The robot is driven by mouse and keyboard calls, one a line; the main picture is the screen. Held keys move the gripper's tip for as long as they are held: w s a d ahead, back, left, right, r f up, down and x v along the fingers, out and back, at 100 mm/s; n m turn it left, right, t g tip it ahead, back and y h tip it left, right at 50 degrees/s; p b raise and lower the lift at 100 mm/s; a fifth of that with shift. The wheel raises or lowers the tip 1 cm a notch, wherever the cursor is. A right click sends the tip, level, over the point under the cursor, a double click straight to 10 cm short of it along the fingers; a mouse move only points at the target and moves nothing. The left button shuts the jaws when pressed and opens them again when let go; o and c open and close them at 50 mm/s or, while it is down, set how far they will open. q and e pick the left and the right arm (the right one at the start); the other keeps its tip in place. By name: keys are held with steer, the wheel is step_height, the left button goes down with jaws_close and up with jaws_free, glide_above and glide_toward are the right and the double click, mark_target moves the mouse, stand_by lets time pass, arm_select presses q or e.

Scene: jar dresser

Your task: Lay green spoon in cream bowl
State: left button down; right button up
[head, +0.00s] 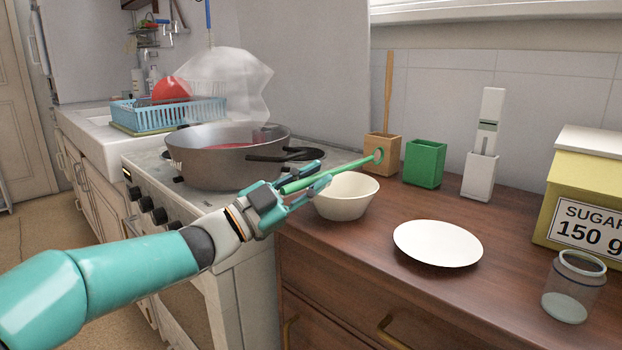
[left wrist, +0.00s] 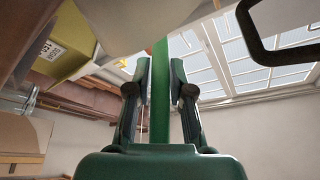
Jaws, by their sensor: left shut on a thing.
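My left gripper (head: 303,185) is shut on the green spoon (head: 340,168). The cream bowl (head: 344,203) stands on the brown dresser top, below and just right of the gripper. The spoon passes over the bowl's far left rim in the head view; I cannot tell its exact height above it. In the left wrist view the green spoon (left wrist: 160,95) runs between the fingers (left wrist: 159,75). A pale rounded surface fills the top there. My right gripper is not in view.
A white plate (head: 438,243) and a glass jar (head: 573,288) stand on the dresser (head: 365,258). A wooden holder (head: 383,155), a green holder (head: 424,164) and a white holder (head: 479,177) line the wall. A large pot (head: 205,162) with a black handle sits on the stove left of the bowl.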

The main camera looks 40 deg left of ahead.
arm_select(q)
steer(key=shift+f+b, duration=0.85)
steer(key=c, duration=1)
jaws_free()
steer(key=shift+o, duration=0.2)
steer(key=shift+f, duration=0.15)
steer(key=v, duration=1.2)
steer(key=shift+s, duration=0.1)
